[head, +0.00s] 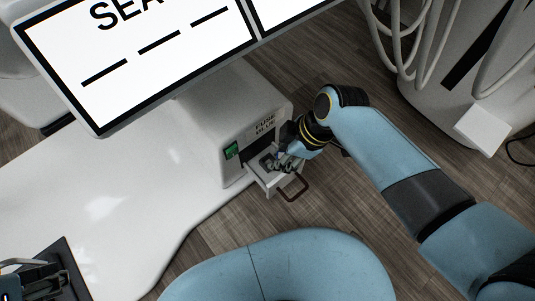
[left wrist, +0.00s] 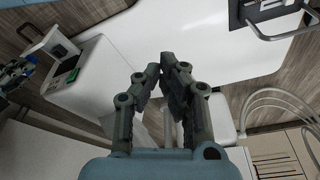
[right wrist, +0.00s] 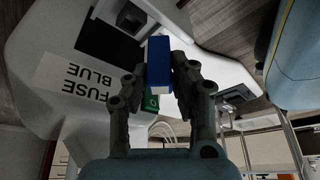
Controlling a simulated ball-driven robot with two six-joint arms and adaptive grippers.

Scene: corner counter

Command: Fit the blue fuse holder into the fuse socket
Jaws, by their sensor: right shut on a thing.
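The blue fuse holder (right wrist: 158,62), a blue block with a pale side, is clamped between the fingertips of my right gripper (right wrist: 161,75). In the head view my right gripper (head: 287,160) is over the pulled-out tray (head: 258,180); the holder is mostly hidden there. The fuse socket, a dark square opening (right wrist: 131,17), is in that tray, ahead of the holder and apart from it in the right wrist view. The tray also shows in the left wrist view (left wrist: 62,49). My left gripper (left wrist: 160,75) holds nothing visible; its fingertips are close together, and whether they touch is unclear.
A dark red handle (head: 292,196) sticks out from the tray. A large screen (head: 140,50) overhangs the white counter (head: 110,185). The counter's middle is clear.

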